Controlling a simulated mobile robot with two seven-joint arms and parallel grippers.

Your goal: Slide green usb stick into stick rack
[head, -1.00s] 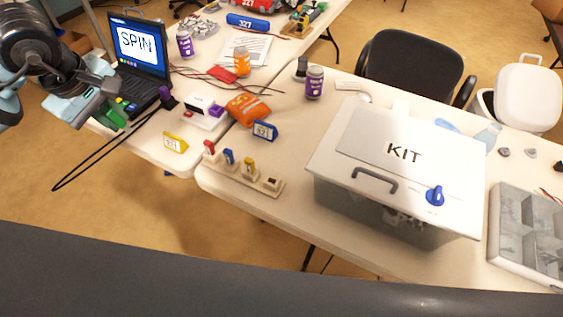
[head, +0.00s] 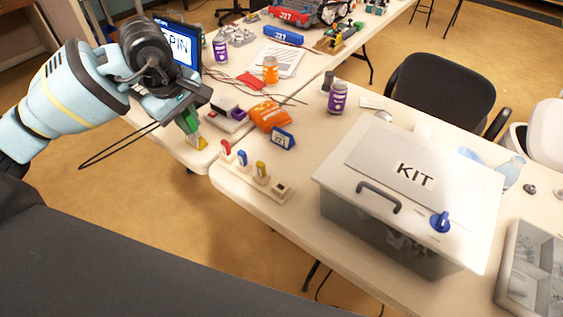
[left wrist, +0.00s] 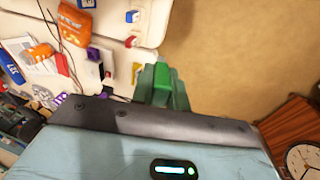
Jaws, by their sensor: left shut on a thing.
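The green usb stick (left wrist: 163,78) shows as a bright green block between the fingers of my left gripper (head: 187,120), which is shut on it. My gripper hangs over the left table near the yellow 321 sign (head: 197,143), left of the stick rack and apart from it. The cream stick rack (head: 268,190) lies at the front left of the right table. It holds a red stick (head: 226,150), a blue stick (head: 242,158) and a yellow stick (head: 261,170). Its right-end place shows a dark slot with no stick. My right gripper is not in view.
The KIT box (head: 345,218) stands right of the rack. A blue sign (head: 283,140) and an orange pouch (head: 270,115) lie behind it. The white box (head: 226,117) and laptop (head: 178,48) are near my left arm. A black cable loop hangs off the table edge.

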